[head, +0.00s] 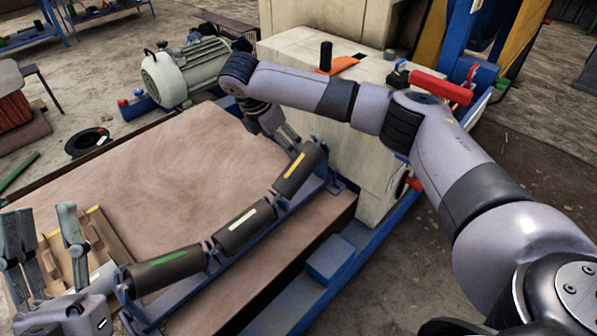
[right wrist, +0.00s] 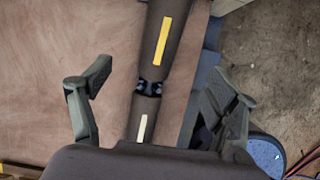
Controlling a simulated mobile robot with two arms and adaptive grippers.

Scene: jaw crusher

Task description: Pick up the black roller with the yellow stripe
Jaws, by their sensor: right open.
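The black roller with the yellow stripe (head: 302,166) is the far end one of three rollers in a blue frame. In the right wrist view the yellow-striped roller (right wrist: 159,48) runs up from the centre. My right gripper (right wrist: 157,70) is open, its fingers on either side of the roller line near the joint between the yellow-striped and white-striped rollers, gripping nothing. In the head view the right gripper (head: 286,139) is just above and beside the yellow-striped roller, partly hidden by its own wrist. My left gripper (head: 43,222) is open and empty at the lower left.
The white-striped roller (head: 242,230) and green-striped roller (head: 165,270) share the blue frame (head: 131,311). A brown board (head: 180,165) lies beside them. A grey motor (head: 186,72) stands behind. A pale cabinet (head: 375,160) with an orange-handled tool stands close to the right arm.

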